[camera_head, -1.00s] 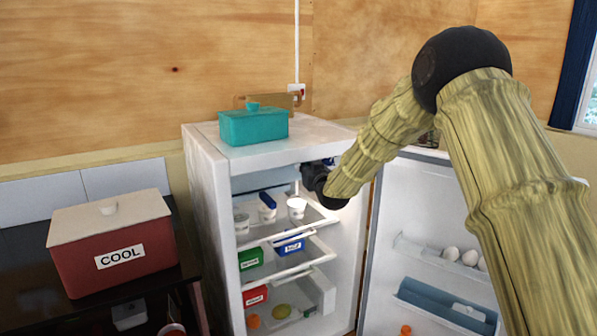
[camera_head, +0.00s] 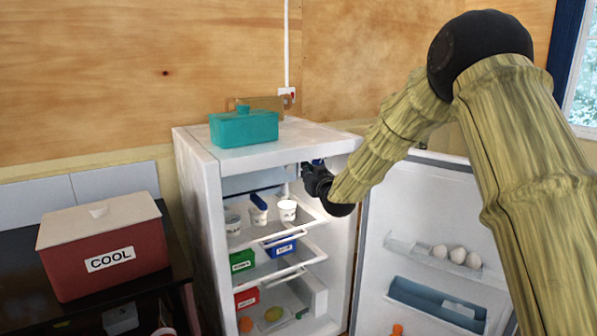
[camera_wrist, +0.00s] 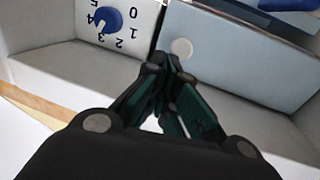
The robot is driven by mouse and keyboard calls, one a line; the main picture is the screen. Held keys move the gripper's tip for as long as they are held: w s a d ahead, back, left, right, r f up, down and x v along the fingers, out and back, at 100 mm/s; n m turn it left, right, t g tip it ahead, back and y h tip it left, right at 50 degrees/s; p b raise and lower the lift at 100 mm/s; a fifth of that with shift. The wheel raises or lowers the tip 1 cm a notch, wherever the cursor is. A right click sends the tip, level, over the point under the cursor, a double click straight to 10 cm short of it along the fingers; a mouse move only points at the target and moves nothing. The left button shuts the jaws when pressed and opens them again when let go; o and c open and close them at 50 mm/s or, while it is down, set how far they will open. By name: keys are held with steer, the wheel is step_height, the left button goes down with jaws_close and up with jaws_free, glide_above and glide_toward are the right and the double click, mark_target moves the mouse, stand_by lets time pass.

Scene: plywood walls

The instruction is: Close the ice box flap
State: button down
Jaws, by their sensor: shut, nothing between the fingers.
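The ice box flap is the pale blue-grey panel (camera_head: 252,179) under the fridge's top, inside the open fridge. It fills the right of the wrist view as a pale panel (camera_wrist: 235,62) with a round white knob (camera_wrist: 181,48). My gripper (camera_head: 306,172) is inside the fridge's upper right, at the flap's right end. In the wrist view my gripper (camera_wrist: 171,66) is shut and empty, its tips close to the knob. I cannot tell whether they touch it, or whether the flap sits fully flush.
A numbered dial (camera_wrist: 108,20) is beside the flap. Cups (camera_head: 287,211) stand on the shelf below. The fridge door (camera_head: 430,215) stands open to the right, holding eggs (camera_head: 457,256). A teal box (camera_head: 244,128) sits on top, and a red COOL box (camera_head: 105,245) stands left.

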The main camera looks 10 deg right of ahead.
steer(key=s+d+b, duration=0.1)
steer(key=s+d, duration=0.2)
steer(key=s, duration=0.4)
steer(key=s+f+m+g+h, duration=0.1)
steer(key=s+f+g, duration=0.2)
steer(key=s+f, duration=0.7)
steer(key=s+f+g, duration=0.3)
steer(key=s+f, duration=0.1)
steer(key=f, duration=1.2)
steer(key=s+f+m+g+h, duration=0.15)
steer(key=s+f, duration=0.55)
steer(key=f, duration=0.7)
steer(key=s+f+g+p, duration=0.1)
steer(key=s+f+g, duration=0.2)
steer(key=s+f, duration=0.5)
steer(key=s+f+g, duration=0.3)
steer(key=s+f, duration=0.2)
steer(key=s, duration=0.7)
steer(key=s+f+g, duration=0.2)
steer(key=s, duration=0.9)
steer(key=s+f+g, duration=0.2)
steer(key=s, duration=0.9)
steer(key=shift+d+h, duration=0.45)
